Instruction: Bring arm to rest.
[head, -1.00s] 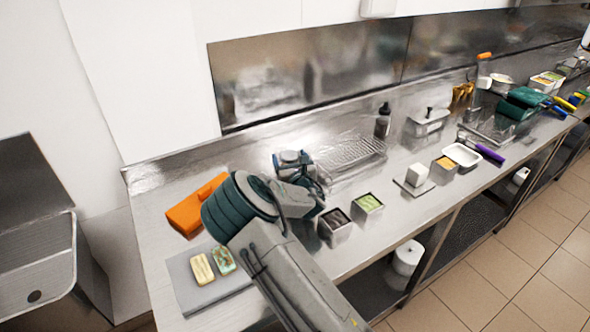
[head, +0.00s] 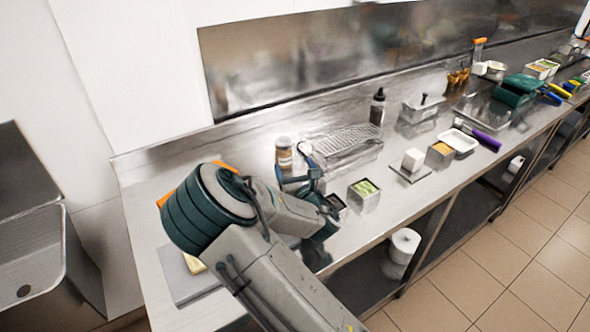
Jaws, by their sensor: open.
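My arm reaches up from the bottom of the head view over the left end of the steel counter (head: 140,232). My gripper (head: 316,250) is at the end of the folded arm, near the counter's front edge. Its fingers are mostly hidden by the arm links, and I see nothing held in it. A metal tin with green contents (head: 364,193) stands just right of the gripper. A dark-filled tin (head: 338,204) is partly hidden behind the wrist.
A jar (head: 284,152) and a wire rack (head: 340,142) stand behind the arm. A grey board (head: 178,280) and an orange item (head: 164,200) are partly covered by my arm. A sink (head: 40,245) is at left. Open floor (head: 450,290) lies at right.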

